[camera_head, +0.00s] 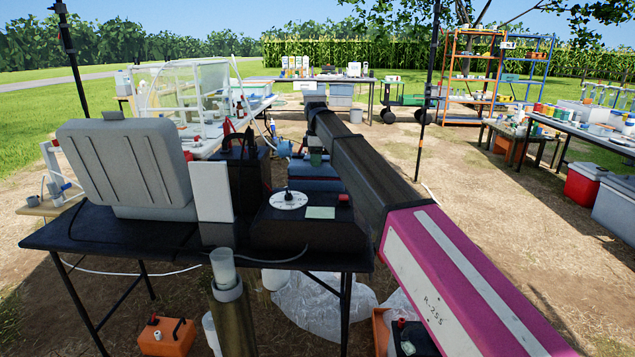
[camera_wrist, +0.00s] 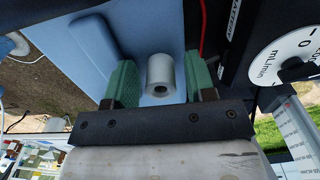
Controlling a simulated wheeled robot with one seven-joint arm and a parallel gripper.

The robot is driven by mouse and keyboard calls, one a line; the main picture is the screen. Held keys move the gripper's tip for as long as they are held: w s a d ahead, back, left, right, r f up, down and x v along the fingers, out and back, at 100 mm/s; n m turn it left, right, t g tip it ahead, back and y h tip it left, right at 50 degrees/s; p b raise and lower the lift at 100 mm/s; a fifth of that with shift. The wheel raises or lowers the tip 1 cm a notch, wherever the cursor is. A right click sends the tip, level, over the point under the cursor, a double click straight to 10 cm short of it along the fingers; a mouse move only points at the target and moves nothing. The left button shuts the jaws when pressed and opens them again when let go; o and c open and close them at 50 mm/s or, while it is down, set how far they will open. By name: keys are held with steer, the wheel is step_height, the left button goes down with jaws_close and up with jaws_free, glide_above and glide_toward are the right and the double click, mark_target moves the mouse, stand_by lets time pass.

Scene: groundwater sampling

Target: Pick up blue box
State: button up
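A blue box (camera_head: 308,170) stands behind the black dial unit in the head view, partly hidden by it and by my arm. In the wrist view a broad light blue surface (camera_wrist: 85,60), apparently this box, lies under and beyond my gripper (camera_wrist: 158,62). My gripper's two green-padded fingers are apart, one on each side of a short pale grey cylinder (camera_wrist: 160,74) with a hole in its end. I see gaps between the pads and the cylinder. Whether the fingertips touch the blue surface is unclear. In the head view my gripper is small and mostly hidden.
The black unit with a white dial (camera_head: 289,200) sits on the black table (camera_head: 130,232) close to my gripper. Its dial also shows at the right of the wrist view (camera_wrist: 288,62). A grey case (camera_head: 125,165) stands at left. A thin red cable (camera_wrist: 203,25) runs nearby.

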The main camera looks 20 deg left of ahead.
jaws_close()
stand_by(1.2)
